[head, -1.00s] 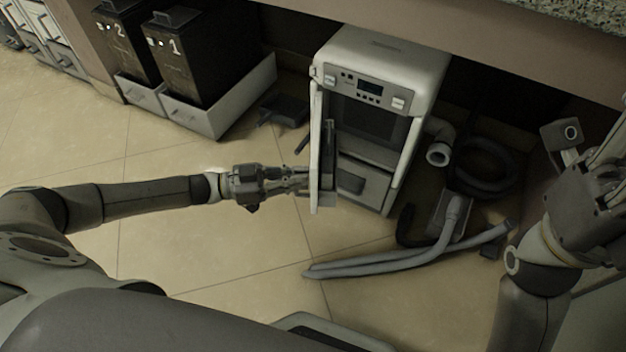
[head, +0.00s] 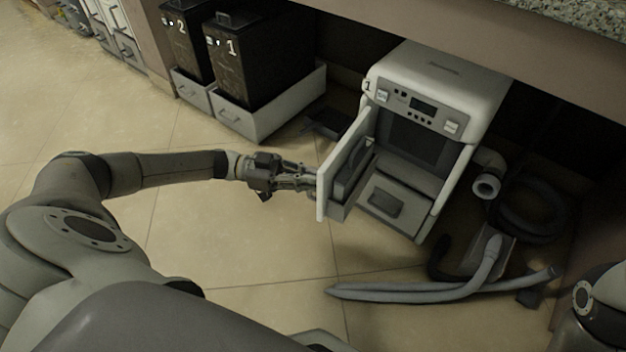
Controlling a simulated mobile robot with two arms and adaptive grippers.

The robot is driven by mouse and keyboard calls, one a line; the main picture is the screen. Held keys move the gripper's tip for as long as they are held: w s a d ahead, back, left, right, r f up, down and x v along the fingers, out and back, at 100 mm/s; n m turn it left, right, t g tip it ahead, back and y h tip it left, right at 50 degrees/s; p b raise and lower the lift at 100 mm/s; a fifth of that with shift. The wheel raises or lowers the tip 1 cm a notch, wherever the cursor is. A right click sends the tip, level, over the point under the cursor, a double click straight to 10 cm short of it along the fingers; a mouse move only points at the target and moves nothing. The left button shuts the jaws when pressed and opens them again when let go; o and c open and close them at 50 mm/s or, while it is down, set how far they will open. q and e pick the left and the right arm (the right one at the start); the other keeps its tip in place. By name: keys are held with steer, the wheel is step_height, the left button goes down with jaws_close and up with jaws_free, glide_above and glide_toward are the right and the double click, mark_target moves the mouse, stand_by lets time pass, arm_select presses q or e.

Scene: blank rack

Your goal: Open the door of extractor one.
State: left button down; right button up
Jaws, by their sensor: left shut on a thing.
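Extractor one (head: 455,85) is a white box-shaped machine under the counter, with a small display and a "1" at its upper left corner. Its door (head: 341,166) is hinged at the left and stands swung outward, showing the dark inside and a lower panel. My left gripper (head: 312,182) is at the outer side of the door, shut on it near its free edge; the fingertips are partly hidden by the door. Only part of my right arm shows at the lower right corner, and its gripper is out of frame.
Black bins marked 1 (head: 245,62) and 2 (head: 186,42) stand in white drawers at the back left. Grey hoses (head: 440,290) lie on the floor in front and right of the machine. The tiled floor left of the door is clear.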

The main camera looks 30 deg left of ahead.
arm_select(q)
steer(key=shift+s+a+f, duration=0.1)
steer(key=c, duration=1.5)
jaws_free()
steer(key=v, duration=1.2)
